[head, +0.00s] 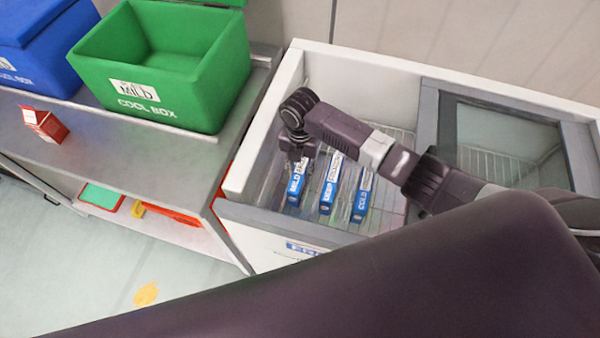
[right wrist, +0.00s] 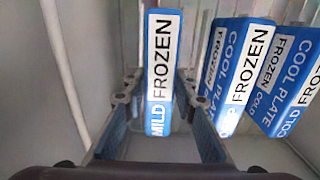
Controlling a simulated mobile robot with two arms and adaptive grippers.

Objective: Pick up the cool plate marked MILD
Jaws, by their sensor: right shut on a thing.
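The blue cool plate marked MILD (head: 294,190) stands upright in the open white chest freezer (head: 262,125), at the left of a row of plates. In the right wrist view the MILD plate (right wrist: 163,75) has a white label reading FROZEN and sits between the two fingers. My right gripper (head: 300,155) reaches down into the freezer and is shut on the top of this plate. The plate's lower part is hard to make out. My left gripper is not in view.
A middle plate (head: 331,188) and a plate marked COLD (head: 361,200) stand just right of it. The freezer's walls and a glass lid (head: 505,140) border the opening. A green cool box (head: 165,85), blue box (head: 35,50) and red carton (head: 45,122) sit on the left counter.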

